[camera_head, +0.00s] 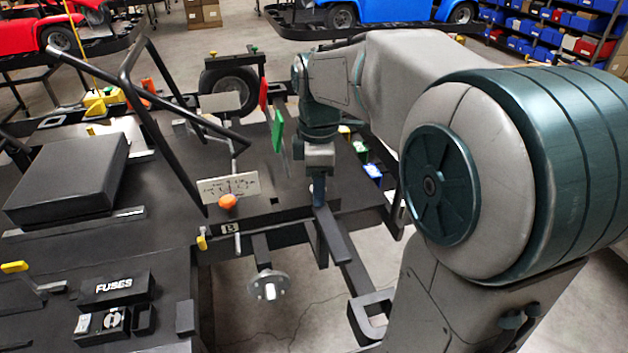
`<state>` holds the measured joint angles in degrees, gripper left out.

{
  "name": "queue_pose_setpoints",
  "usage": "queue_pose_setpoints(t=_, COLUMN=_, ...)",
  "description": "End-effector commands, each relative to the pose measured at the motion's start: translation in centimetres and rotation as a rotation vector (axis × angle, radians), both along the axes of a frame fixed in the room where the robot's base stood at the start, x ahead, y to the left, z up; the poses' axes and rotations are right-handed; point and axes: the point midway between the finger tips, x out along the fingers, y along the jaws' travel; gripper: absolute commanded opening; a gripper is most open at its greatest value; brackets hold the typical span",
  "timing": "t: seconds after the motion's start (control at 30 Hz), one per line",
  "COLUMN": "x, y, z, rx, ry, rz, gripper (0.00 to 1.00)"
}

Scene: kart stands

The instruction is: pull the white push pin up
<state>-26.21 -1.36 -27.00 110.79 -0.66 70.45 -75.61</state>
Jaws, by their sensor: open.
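A small pale upright piece (237,243) at the frame's front edge, left of centre, may be the white push pin; it is too small to be sure. It is near an orange knob (227,202) and a yellow-topped piece (202,239). My gripper (318,196) points down over the right part of the frame, to the right of the pale piece and apart from it in the picture. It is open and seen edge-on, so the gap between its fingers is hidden. I see nothing held in it.
A white marked plate (228,188) stands behind the orange knob. Green (277,131) and red (263,95) flags rise left of my arm. Black tubing (150,110) crosses the left side. A black box (68,180) and a FUSES box (117,288) are at left. A hub (268,285) hangs below.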

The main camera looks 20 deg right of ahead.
Motion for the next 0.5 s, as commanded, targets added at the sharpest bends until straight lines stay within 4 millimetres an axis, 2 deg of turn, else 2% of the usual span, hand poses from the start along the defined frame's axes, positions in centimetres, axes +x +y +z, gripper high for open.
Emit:
queue_pose_setpoints(t=0.2, x=0.01, y=-0.01, z=-0.03, rx=0.000, ry=0.000, rz=0.000, gripper=0.54)
queue_pose_setpoints(t=0.37, x=0.01, y=-0.01, z=-0.01, rx=0.000, ry=0.000, rz=-0.001, gripper=0.09)
queue_pose_setpoints(t=0.4, x=0.01, y=-0.01, z=-0.01, rx=0.000, ry=0.000, rz=-0.001, gripper=0.06)
queue_pose_setpoints(t=0.5, x=0.01, y=-0.01, z=0.01, rx=0.000, ry=0.000, rz=-0.001, gripper=0.06)
